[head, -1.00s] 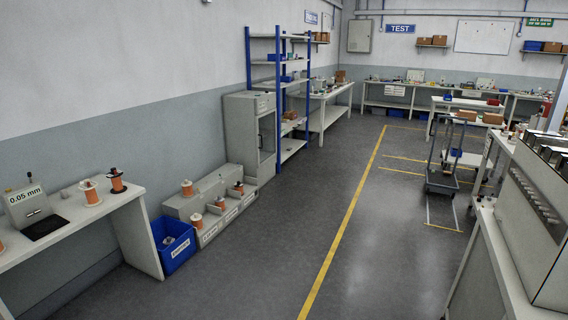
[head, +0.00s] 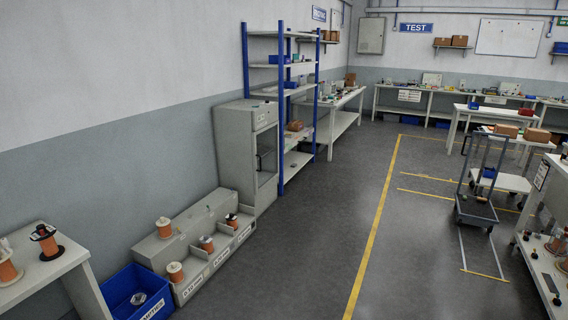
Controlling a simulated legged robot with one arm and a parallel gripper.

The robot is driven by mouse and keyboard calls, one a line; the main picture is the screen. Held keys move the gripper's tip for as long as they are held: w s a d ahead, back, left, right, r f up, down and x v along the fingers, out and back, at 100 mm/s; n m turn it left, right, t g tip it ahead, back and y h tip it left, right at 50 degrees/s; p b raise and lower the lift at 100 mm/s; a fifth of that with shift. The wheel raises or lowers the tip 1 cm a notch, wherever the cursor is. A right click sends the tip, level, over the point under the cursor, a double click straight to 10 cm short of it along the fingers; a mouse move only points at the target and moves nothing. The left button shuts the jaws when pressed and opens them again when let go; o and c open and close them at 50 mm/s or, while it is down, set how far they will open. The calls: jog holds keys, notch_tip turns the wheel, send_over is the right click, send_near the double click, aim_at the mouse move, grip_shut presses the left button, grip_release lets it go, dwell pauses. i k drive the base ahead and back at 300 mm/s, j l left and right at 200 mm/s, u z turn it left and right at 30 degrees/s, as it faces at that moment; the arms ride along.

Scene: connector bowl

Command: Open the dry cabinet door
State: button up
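The dry cabinet (head: 234,150) is a tall light grey cabinet against the left wall, just left of the blue-posted shelf rack. Its door (head: 265,160) faces right, has a darker glazed panel and a dark upright handle, and looks closed. A small label sits above the door. The cabinet is some way ahead of me. My gripper and arm are not in view.
A stepped grey spool stand (head: 190,240) and a blue bin (head: 138,292) line the left wall before the cabinet. A white table (head: 45,272) is at near left. The shelf rack (head: 282,105) adjoins the cabinet. A cart (head: 476,210) stands right. The central floor is clear.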

aim_at(257, 189)
jog(key=i, duration=1.35)
jog(key=i+l+u, duration=0.1)
jog(key=i, duration=1.2)
jog(key=i+l, duration=0.15)
jog(key=i, duration=1.2)
jog(key=i+l+u, duration=0.1)
jog(key=i+u, duration=0.2)
jog(key=i+l+u, duration=0.3)
jog(key=i, duration=0.2)
jog(key=i+l+u, duration=0.15)
jog(key=i+u, duration=0.15)
jog(key=i, duration=0.1)
